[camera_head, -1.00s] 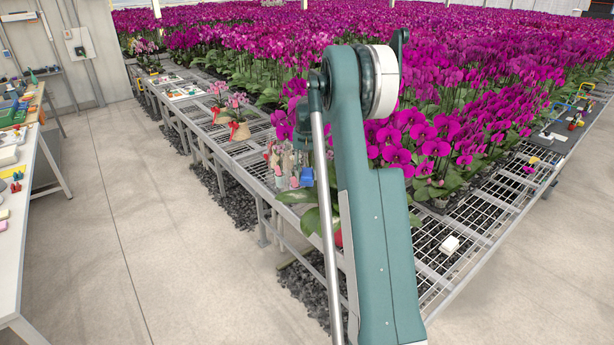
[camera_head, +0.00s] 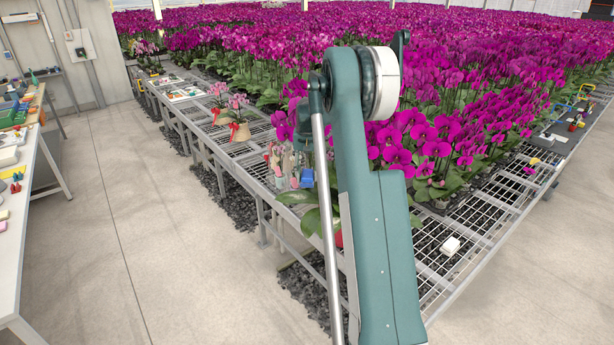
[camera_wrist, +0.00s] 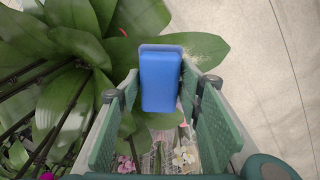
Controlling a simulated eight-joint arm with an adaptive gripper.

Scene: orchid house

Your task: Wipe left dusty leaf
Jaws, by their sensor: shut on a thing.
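My gripper (camera_wrist: 163,86) is shut on a blue block-shaped tool (camera_wrist: 160,80) with pale, wispy bristles at its right edge in the wrist view. The blue tool also shows in the head view (camera_head: 307,178), beside my arm. Broad green leaves (camera_wrist: 75,50) spread beyond and left of the tool. One upper leaf (camera_wrist: 140,15) looks duller and brownish; I cannot tell for sure which leaf is the left dusty one. The tool overlaps the leaves in the picture, but contact is not clear. In the head view a leaf (camera_head: 293,197) shows at the bench edge.
The mesh bench (camera_head: 430,240) carries dense magenta orchids (camera_head: 440,100). Two wrapped pots (camera_head: 240,132) and clear containers (camera_head: 280,165) stand near the bench's left edge. A small white block (camera_head: 450,246) lies on the right mesh. The concrete floor (camera_head: 150,220) at left is open.

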